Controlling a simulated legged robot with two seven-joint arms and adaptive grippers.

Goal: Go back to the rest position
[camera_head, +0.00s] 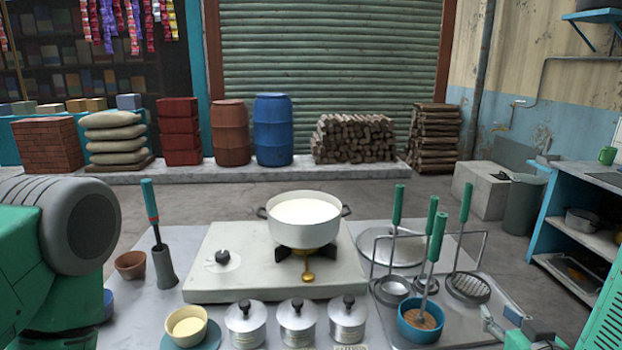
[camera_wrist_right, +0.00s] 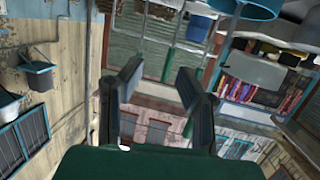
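My right gripper (camera_head: 492,318) is at the lower right edge of the counter in the head view, beside the utensil rack. In the right wrist view its two fingers (camera_wrist_right: 160,80) stand apart with nothing held between them. A white pot of milk (camera_head: 305,212) sits on the stove (camera_head: 215,286). My left arm enters at the left, but its gripper is out of view.
The utensil rack (camera_head: 483,252) holds green-handled tools near my right gripper. A blue bowl (camera_head: 410,328) with brown contents stands there; a tool rests in it. Lidded metal jars (camera_head: 297,322), a yellow bowl (camera_head: 187,327) and a grey holder (camera_head: 165,268) stand on the counter.

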